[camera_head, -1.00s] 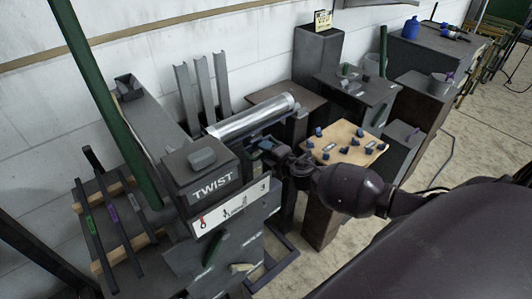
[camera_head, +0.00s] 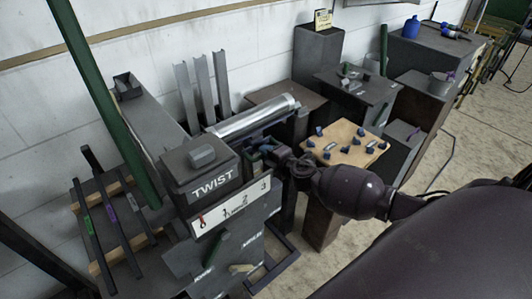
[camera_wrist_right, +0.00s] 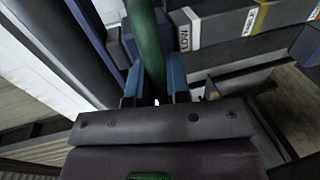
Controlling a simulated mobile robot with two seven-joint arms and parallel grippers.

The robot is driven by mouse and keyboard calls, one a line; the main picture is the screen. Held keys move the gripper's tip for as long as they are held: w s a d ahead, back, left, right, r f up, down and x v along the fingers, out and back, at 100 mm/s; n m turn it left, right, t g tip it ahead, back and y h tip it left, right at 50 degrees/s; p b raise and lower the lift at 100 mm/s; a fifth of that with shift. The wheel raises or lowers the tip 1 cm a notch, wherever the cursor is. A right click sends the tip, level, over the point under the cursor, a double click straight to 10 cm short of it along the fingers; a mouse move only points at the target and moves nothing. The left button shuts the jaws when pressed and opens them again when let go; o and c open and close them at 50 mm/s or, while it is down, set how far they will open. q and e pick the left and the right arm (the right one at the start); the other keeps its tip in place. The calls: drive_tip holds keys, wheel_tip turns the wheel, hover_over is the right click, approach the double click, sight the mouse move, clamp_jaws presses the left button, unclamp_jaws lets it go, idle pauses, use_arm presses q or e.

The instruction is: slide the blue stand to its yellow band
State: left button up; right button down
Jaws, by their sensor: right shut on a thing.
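My right gripper (camera_wrist_right: 153,88) is shut on an upright green handle (camera_wrist_right: 147,45), which stands between its two bluish fingers in the right wrist view. In the head view this gripper (camera_head: 266,158) is beside the TWIST box, below the silver cylinder, and its grip is hard to see. A dark blue part (camera_wrist_right: 115,48), apparently of the blue stand, shows just left of the handle. The yellow band (camera_wrist_right: 261,16) crosses a grey rail to the right of the gripper, apart from it. My left gripper is not in view.
The grey TWIST box (camera_head: 205,175) stands close left of the gripper, above a white numbered panel (camera_head: 235,208). The silver cylinder (camera_head: 252,117) lies behind. A wooden board (camera_head: 345,145) with small blue pieces is to the right. A white LOW label (camera_wrist_right: 184,30) marks the rail.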

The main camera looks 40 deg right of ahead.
wheel_tip(320, 180, down, 9)
drive_tip(key=b, duration=0.5)
drive_tip(key=shift+b, duration=0.4)
drive_tip(key=c, duration=1.1)
unclamp_jaws()
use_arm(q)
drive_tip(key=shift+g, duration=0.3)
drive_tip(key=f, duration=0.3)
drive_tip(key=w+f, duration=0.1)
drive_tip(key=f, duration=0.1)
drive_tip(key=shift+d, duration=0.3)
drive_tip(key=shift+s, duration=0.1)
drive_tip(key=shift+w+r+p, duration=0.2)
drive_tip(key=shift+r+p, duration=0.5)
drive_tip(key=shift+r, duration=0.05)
use_arm(e)
drive_tip(key=a+v, duration=0.1)
drive_tip(key=v, duration=0.9)
drive_tip(key=shift+s+d+r, duration=0.15)
drive_tip(key=shift+s+d, duration=0.25)
drive_tip(key=shift+d, duration=0.05)
